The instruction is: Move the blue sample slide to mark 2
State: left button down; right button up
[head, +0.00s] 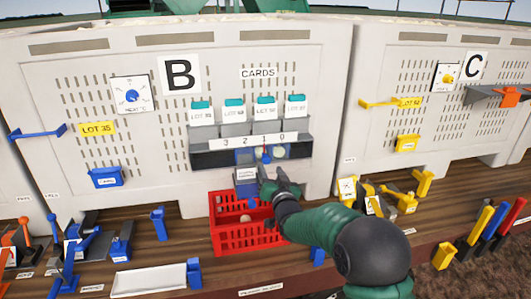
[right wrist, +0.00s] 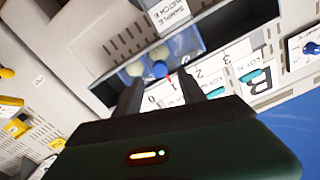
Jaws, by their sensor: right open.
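The blue sample slide (head: 265,156) sits in a dark slot on panel B, under a white scale marked 3, 2, 1, 0 from left to right. Its red pointer stands at about mark 1. In the right wrist view its round blue knob (right wrist: 159,69) shows between the fingertips in the picture. My right gripper (head: 267,178) is open and empty, just below and in front of the knob; contact cannot be made out. Its two dark fingers also show in the right wrist view (right wrist: 160,84). My left gripper is out of view.
A red crate (head: 228,240) stands on the wooden bench below the slot, beside my right forearm. Card holders (head: 235,115) hang above the scale. A white tray (head: 148,279) lies at the front left.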

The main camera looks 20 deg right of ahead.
aim_at(267, 161)
jog(key=p+x, duration=0.2)
jog(key=x, duration=0.5)
jog(key=shift+d+r+p, duration=0.1)
jog(key=shift+p, duration=0.25)
jog(key=shift+w+d, duration=0.15)
jog(key=shift+w, duration=0.2)
jog(key=c, duration=0.4)
grip_shut()
